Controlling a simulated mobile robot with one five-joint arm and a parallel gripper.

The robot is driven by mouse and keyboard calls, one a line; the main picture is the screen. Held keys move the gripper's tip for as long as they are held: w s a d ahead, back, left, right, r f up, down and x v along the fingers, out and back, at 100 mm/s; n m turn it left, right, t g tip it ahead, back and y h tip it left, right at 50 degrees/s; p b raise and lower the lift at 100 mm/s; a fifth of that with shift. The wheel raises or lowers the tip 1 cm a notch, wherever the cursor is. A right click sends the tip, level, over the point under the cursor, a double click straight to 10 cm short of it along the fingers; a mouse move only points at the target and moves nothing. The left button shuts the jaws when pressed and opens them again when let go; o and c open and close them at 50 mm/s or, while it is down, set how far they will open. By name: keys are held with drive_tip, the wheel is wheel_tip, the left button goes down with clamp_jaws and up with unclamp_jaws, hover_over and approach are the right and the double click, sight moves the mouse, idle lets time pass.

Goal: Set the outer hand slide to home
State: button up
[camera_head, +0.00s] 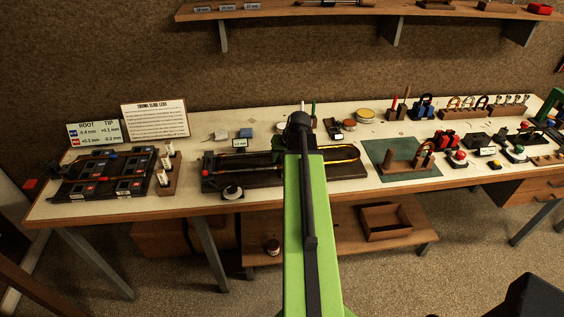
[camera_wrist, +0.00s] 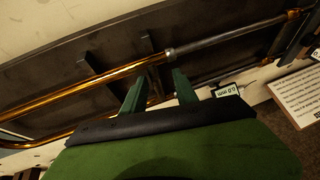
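The outer hand slide is a long brass U of tubing. In the wrist view its brass tubes (camera_wrist: 85,87) run across the left side, and a silver inner tube (camera_wrist: 215,38) continues to the upper right. In the head view its curved brass end (camera_head: 353,151) shows right of my arm, on a long dark stand (camera_head: 262,176). My gripper (camera_wrist: 160,80) has its two green fingers apart in the wrist view, with nothing clearly held. The fingertips are close to where brass meets silver; contact cannot be told. In the head view my arm hides the gripper and the stand's middle.
A small display (camera_head: 240,143) stands at the stand's left part and also shows in the wrist view (camera_wrist: 228,90). A rack of white cylinders (camera_head: 168,172) is left of the stand. A green mat (camera_head: 418,183) with a wooden holder (camera_head: 405,165) is to the right.

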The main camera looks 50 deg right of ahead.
drive_tip(key=shift+s+d, duration=0.2)
drive_tip(key=shift+d, duration=0.1)
clamp_jaws()
idle(1.0)
